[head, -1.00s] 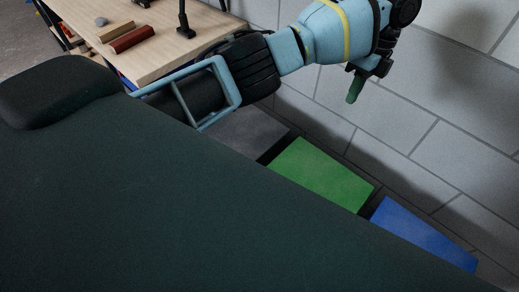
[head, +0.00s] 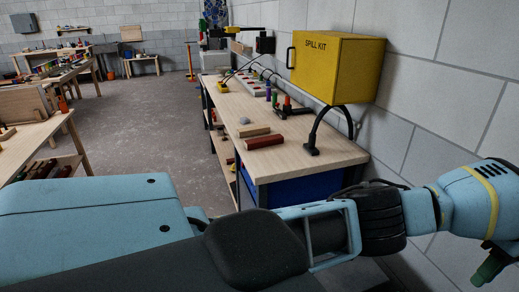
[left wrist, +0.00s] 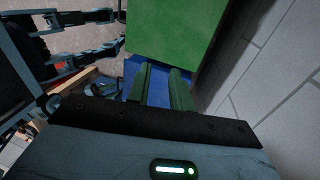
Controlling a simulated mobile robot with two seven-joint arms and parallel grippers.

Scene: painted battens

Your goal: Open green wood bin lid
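In the left wrist view, a flat bright green surface, the green bin (left wrist: 170,28), fills the top middle, just beyond my left fingertips. I cannot tell its lid from its body there. My left gripper (left wrist: 161,72) has two dark green fingers with a narrow gap between them and nothing seen in it. In the head view, my left gripper (head: 489,268) hangs at the lower right, near the wall, with fingers pointing down. The bins are out of the head view now. My right gripper is not seen.
A blue surface (left wrist: 132,72) lies behind the fingers. A block wall (head: 440,110) runs along the right. A workbench (head: 300,150) carries a red batten (head: 264,142) and tools. A yellow spill kit box (head: 338,66) is on the wall. Open floor (head: 140,120) lies at left.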

